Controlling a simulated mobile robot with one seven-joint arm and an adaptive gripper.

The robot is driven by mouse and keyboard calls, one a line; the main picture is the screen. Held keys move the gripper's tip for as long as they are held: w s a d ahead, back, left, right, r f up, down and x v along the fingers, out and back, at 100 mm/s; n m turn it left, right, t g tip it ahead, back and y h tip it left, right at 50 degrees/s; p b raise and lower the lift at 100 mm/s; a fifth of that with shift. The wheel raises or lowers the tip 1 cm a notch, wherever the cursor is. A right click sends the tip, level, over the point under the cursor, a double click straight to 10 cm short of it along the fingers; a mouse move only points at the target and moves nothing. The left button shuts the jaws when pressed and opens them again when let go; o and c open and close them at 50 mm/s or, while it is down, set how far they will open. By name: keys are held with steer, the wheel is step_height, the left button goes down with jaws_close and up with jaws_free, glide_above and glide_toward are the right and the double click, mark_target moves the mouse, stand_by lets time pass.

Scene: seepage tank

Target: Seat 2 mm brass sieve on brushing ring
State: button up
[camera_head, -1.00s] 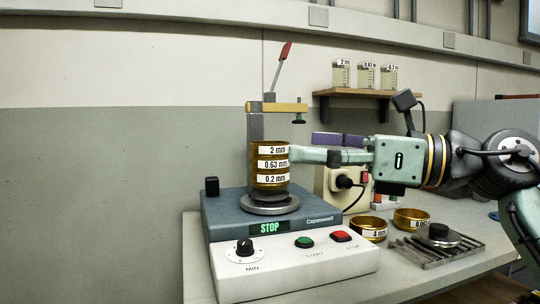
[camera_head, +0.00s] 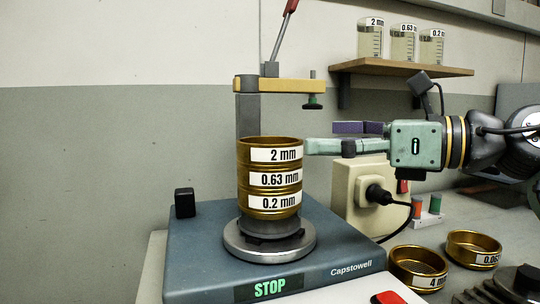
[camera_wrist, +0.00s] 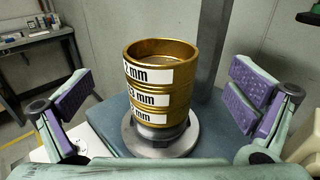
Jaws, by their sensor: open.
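The 2 mm brass sieve (camera_head: 255,153) is the top of an upright stack, above the 0.63 mm sieve (camera_head: 258,177) and the 0.2 mm sieve (camera_head: 258,202). The stack stands on the shaker's round grey plate (camera_head: 268,250). My gripper (camera_head: 322,138) is open and empty, at about the height of the 2 mm sieve and to its right in the head view. In the wrist view the stack, with the 2 mm sieve (camera_wrist: 182,68) uppermost, shows between the spread purple-padded fingers, apart from both. I cannot identify the brushing ring in these frames.
The shaker's post and yellow clamp arm (camera_head: 280,85) rise behind and above the stack. The 4 mm sieve (camera_head: 418,268) and another brass sieve (camera_head: 474,250) lie on the bench at right. A beige box with a plug (camera_head: 352,195) stands behind. Beakers line a shelf (camera_head: 400,68).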

mark_target(244, 140)
steer(key=x, duration=0.9)
steer(key=shift+w+a+f+p, duration=0.15)
steer(key=shift+w+p, duration=0.05)
steer(key=shift+p, duration=0.2)
steer(key=c, duration=1.1)
